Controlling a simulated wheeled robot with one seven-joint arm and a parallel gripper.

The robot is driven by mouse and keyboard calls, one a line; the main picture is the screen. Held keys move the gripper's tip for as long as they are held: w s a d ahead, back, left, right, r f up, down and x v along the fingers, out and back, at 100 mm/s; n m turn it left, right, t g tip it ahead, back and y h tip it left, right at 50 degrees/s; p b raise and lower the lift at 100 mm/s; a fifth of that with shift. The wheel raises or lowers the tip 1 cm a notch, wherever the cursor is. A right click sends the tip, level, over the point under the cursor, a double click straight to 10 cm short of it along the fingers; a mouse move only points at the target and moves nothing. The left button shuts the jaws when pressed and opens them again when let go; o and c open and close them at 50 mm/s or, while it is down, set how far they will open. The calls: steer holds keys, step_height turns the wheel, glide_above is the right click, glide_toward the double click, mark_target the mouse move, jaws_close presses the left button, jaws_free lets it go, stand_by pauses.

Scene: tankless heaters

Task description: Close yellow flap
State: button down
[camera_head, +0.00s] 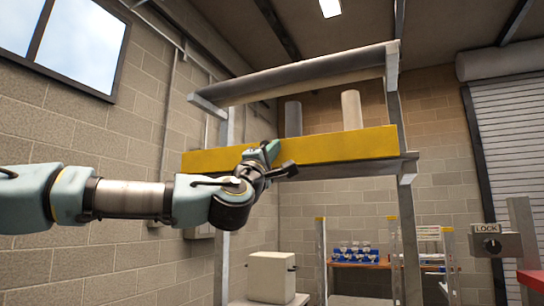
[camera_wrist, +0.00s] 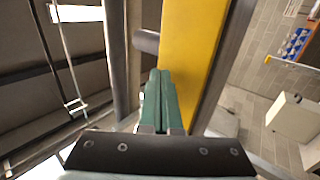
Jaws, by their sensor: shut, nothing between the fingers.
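The yellow flap (camera_head: 335,147) is a long horizontal panel across the front of a raised metal frame in the head view. Its face is upright, and two cylinders stand up behind it. In the wrist view the yellow flap (camera_wrist: 190,50) runs up the picture close to my gripper. My gripper (camera_head: 271,149) is at the flap's upper edge, left of its middle, with my arm covering part of the face. In the wrist view my gripper (camera_wrist: 158,75) is shut and empty, its fingertips beside the flap. I cannot tell whether they touch it.
A white box (camera_head: 271,277) sits below. A lock post (camera_head: 491,243) stands at the right. A block wall lies left.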

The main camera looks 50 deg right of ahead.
steer(key=shift+d+r+b, duration=0.2)
steer(key=shift+b, duration=0.1)
stand_by(0.5)
